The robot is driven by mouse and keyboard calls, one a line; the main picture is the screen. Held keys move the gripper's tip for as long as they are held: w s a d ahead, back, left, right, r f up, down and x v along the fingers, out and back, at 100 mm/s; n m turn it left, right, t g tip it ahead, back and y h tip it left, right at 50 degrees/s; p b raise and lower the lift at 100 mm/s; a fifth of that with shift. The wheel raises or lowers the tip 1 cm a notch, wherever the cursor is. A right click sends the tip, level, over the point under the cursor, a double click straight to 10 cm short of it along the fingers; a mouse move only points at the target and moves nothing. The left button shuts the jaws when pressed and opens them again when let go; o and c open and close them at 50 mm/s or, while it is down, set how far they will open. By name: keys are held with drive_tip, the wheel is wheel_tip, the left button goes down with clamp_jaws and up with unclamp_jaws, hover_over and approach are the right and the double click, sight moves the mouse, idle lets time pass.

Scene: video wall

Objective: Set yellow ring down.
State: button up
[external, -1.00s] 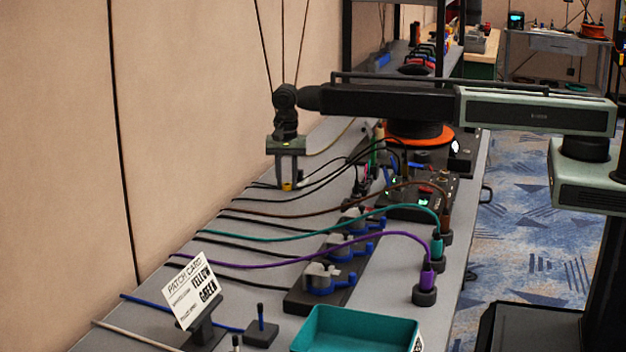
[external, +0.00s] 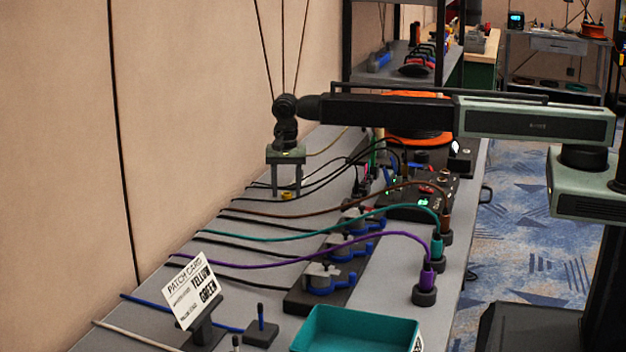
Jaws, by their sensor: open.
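The yellow ring (external: 287,195) is a small yellow piece low between the fingers of my gripper (external: 286,193), at the left side of the grey bench near the wall. My gripper points down with its two fingers spread, one on each side of the ring. The ring appears to rest on the bench top, apart from the fingers, but it is too small to see its underside clearly.
Black, brown, teal and purple (external: 380,236) cables cross the bench close to my gripper. Grey-and-blue clamps (external: 328,278), a teal tray (external: 357,330) and a patch card (external: 193,290) stand nearer the camera. An orange reel (external: 415,131) is behind my arm.

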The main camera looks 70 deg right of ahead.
wheel_tip(320, 180, up, 12)
drive_tip(key=p, duration=1.2)
drive_tip(key=shift+r, duration=0.15)
drive_tip(key=s+d+r+p, duration=1)
drive_tip(key=s+d, duration=0.1)
drive_tip(key=s+d+r+n+p, duration=0.1)
drive_tip(key=s+d+n, duration=0.1)
drive_tip(key=s+n, duration=0.5)
drive_tip(key=s+d+r+n+p, duration=0.2)
drive_tip(key=s+n, duration=0.5)
drive_tip(key=s, duration=0.6)
drive_tip(key=shift+s+d+r, duration=0.15)
drive_tip(key=shift+s+r, duration=0.1)
drive_tip(key=shift+s, duration=0.1)
